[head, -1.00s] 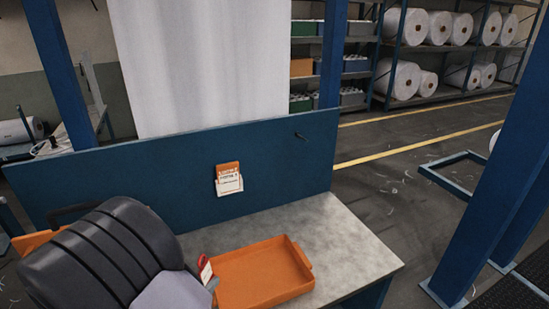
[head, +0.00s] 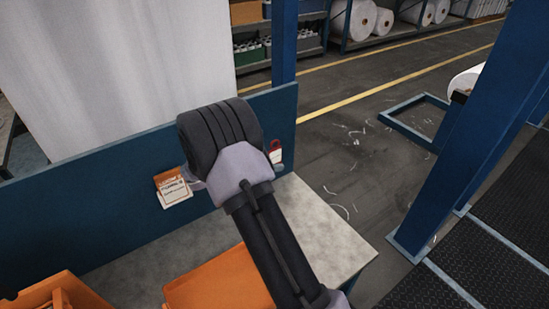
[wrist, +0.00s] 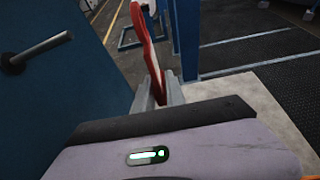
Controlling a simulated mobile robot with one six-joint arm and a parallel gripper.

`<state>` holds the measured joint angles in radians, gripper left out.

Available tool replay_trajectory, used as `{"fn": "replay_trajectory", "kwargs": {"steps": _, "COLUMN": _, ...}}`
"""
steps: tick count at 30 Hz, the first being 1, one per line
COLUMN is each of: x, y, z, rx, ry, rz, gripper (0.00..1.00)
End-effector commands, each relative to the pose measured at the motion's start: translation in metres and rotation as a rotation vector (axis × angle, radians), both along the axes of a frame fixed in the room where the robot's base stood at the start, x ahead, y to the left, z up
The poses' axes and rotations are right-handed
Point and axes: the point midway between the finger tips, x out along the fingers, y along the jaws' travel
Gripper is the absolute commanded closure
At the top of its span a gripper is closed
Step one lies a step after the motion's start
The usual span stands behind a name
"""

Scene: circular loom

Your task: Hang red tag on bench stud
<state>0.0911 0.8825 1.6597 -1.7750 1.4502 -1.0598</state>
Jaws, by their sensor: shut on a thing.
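The red tag (wrist: 150,50) is held upright, nearly edge-on, between the fingers of my gripper (wrist: 157,93) in the wrist view. In the head view the red tag (head: 276,146), with a white label, shows just right of my wrist, in front of the right end of the blue back panel (head: 110,222). The dark bench stud (wrist: 38,52) sticks out of the panel at the left of the wrist view, left of the tag and apart from it. In the head view my arm hides the stud and most of the fingers.
An orange and white card holder (head: 173,188) is on the panel, left of my wrist. An orange tray (head: 220,280) lies on the grey bench top (head: 325,228), partly behind my arm. A blue post (head: 470,130) stands at the right.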

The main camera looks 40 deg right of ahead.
Motion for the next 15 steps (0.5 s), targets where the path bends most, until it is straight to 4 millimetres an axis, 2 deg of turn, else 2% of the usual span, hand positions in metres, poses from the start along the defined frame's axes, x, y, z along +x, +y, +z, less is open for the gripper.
{"fn": "replay_trajectory", "kwargs": {"steps": 15, "x": 0.045, "y": -0.001, "z": -0.002, "rx": 0.0, "ry": -0.001, "rz": 0.003, "gripper": 1.0}}
